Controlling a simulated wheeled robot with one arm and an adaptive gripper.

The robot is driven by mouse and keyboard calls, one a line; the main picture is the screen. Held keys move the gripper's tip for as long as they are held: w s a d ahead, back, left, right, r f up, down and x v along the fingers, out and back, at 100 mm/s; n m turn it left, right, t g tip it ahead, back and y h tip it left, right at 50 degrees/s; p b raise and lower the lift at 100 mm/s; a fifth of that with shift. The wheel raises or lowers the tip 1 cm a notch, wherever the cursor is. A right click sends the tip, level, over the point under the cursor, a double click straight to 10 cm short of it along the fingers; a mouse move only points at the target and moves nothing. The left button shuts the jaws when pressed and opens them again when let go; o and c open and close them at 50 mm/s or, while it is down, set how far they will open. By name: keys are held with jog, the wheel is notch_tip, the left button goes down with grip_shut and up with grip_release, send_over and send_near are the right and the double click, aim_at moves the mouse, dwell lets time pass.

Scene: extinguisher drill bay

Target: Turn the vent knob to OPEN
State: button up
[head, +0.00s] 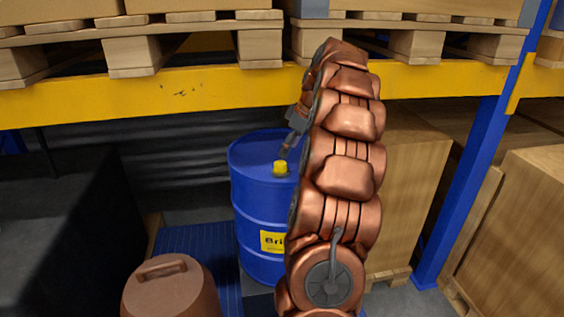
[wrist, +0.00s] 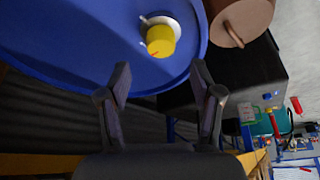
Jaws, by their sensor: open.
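The vent knob (head: 280,168) is a small yellow cap on top of a blue drum (head: 262,210). In the wrist view the knob (wrist: 160,40) sits on a pale ring on the drum top (wrist: 95,40), with a small red mark on its face. No OPEN lettering is readable. My gripper (head: 286,150) is above the drum top close to the knob, partly hidden by my copper arm. In the wrist view my gripper (wrist: 160,68) is open, its two dark fingers wide apart. The knob shows ahead of the gap, and nothing is between the fingers.
A yellow rack beam (head: 180,95) with wooden pallets crosses above the drum. A brown lidded container (head: 170,285) stands at front left, beside a dark box (head: 70,230). A blue post (head: 465,180) and wooden crates (head: 520,230) stand at right.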

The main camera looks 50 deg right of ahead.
aim_at(281, 163)
jog(key=shift+p+x, duration=0.75)
jog(key=shift+x, duration=2.55)
jog(key=c, duration=1.1)
